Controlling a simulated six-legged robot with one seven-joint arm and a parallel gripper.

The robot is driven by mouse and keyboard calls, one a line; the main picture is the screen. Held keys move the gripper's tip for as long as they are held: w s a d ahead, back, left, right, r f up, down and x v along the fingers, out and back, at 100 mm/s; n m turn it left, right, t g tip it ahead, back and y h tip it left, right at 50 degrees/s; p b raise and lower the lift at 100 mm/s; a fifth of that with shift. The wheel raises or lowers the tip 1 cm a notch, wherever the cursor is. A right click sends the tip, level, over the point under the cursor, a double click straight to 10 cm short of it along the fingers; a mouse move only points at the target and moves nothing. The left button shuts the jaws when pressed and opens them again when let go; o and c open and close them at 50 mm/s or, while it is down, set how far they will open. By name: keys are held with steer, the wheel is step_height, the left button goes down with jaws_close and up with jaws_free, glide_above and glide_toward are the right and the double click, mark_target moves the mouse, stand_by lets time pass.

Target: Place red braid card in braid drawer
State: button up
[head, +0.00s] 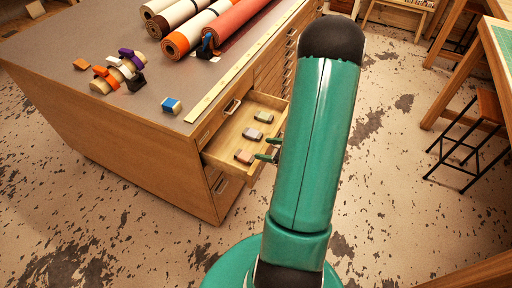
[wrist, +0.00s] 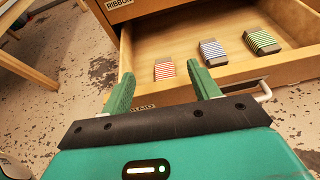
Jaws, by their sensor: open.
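The red-striped braid card (wrist: 165,70) lies flat on the floor of the open wooden braid drawer (wrist: 275,68), near the drawer's front left in the wrist view. It also shows in the head view (head: 244,156). The front label is partly hidden by my gripper. My gripper (wrist: 163,86) is open and empty. Its two green fingers are at the drawer's front edge, apart from the card. In the head view my gripper (head: 267,149) shows beside the drawer front, partly hidden by my arm.
A blue-striped card (wrist: 212,51) and a green-striped card (wrist: 262,40) lie in the same drawer. A drawer labelled ribbon (wrist: 118,4) is shut. Fabric rolls (head: 195,35), a blue-and-white block (head: 171,105) and ribbon spools (head: 118,70) are on the cabinet top. A stool (head: 480,130) stands right.

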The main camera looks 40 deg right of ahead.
steer(key=v, duration=0.5)
steer(key=w+a+r+n+g+y, duration=0.2)
steer(key=a+r+n+g, duration=0.3)
steer(key=a+r+n, duration=0.4)
steer(key=w+a+r+n+g+y, duration=0.2)
steer(key=a+r+n+g, duration=0.2)
steer(key=a+n, duration=0.6)
steer(key=s+a+r+n+t+h, duration=0.1)
steer(key=s+a+r+n+h, duration=0.3)
steer(key=a+r+n+h, duration=0.4)
steer(key=a+r+n, duration=0.3)
steer(key=r+n, duration=0.2)
steer(key=shift+s+n+t, duration=0.2)
steer(key=shift+n+t, duration=0.1)
steer(key=shift+d+r, duration=0.1)
